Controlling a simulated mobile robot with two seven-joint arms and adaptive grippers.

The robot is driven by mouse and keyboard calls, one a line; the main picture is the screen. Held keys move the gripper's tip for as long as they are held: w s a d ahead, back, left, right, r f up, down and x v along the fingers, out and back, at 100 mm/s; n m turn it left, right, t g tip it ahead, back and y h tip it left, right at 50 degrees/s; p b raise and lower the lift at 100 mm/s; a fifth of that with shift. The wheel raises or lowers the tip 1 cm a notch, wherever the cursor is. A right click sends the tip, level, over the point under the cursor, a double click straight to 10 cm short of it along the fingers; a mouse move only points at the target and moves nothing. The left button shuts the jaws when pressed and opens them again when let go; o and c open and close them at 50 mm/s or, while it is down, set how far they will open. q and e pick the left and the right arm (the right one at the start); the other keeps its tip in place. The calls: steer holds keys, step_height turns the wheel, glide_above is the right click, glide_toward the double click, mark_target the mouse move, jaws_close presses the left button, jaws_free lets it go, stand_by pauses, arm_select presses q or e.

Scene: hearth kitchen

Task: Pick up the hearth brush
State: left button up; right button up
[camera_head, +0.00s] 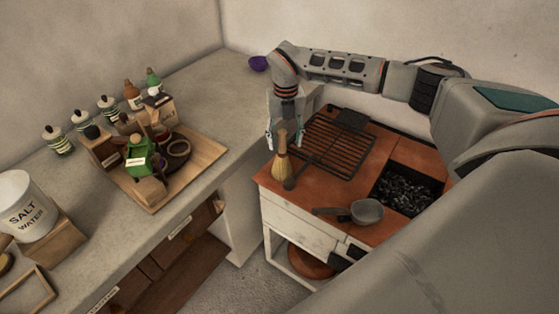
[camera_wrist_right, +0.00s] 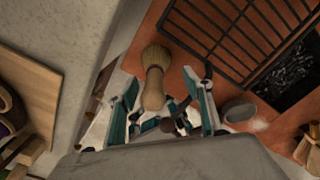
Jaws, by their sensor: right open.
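The hearth brush (camera_head: 281,168), with straw-coloured bristles and a wooden handle, is at the left edge of the red-brown hearth top (camera_head: 345,205), handle up. My right gripper (camera_head: 284,138) points down over it, open, with its fingertips at the height of the handle. In the right wrist view the brush (camera_wrist_right: 153,75) shows with its handle between the spread fingers of my right gripper (camera_wrist_right: 165,108), nearer the left finger. I cannot tell if a finger touches it. My left gripper is not in view.
A dark round-ended tool (camera_head: 290,183) lies close beside the brush. A black grill (camera_head: 338,145) is behind, a small grey pan (camera_head: 366,212) in front, and a coal bed (camera_head: 405,190) to the right. A grey counter (camera_head: 215,90) with bottles and a wooden board stands left.

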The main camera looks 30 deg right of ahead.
mark_target(282, 154)
steer(key=f, duration=0.4)
steer(key=a+f, duration=0.1)
steer(key=f, duration=0.1)
steer(key=shift+w, duration=0.15)
steer(key=c, duration=1.2)
